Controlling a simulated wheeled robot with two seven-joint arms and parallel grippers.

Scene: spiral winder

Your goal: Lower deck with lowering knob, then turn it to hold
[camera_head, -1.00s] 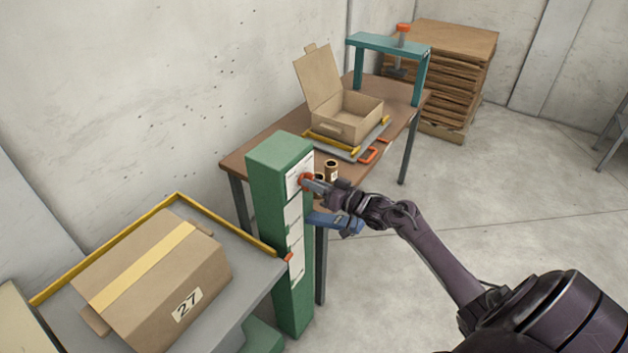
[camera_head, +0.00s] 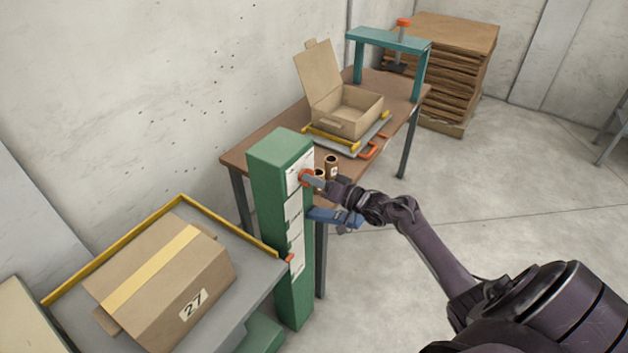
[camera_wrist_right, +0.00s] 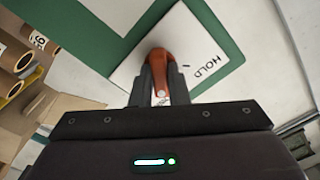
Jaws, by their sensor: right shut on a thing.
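The lowering knob (camera_head: 306,178) is an orange-red handle high on the green post (camera_head: 281,150). In the right wrist view the knob (camera_wrist_right: 158,62) lies between my right gripper's fingers, over a white plate (camera_wrist_right: 125,75) marked HOLD. My right gripper (camera_head: 312,181) is shut on it; the fingers (camera_wrist_right: 158,85) hide part of the knob. The deck (camera_head: 250,300) is a grey platform with a yellow rim, left of the post. It bears a closed cardboard box (camera_head: 160,280) marked 27. My left gripper is not in view.
A stack of boards (camera_head: 455,75) stands at the back.

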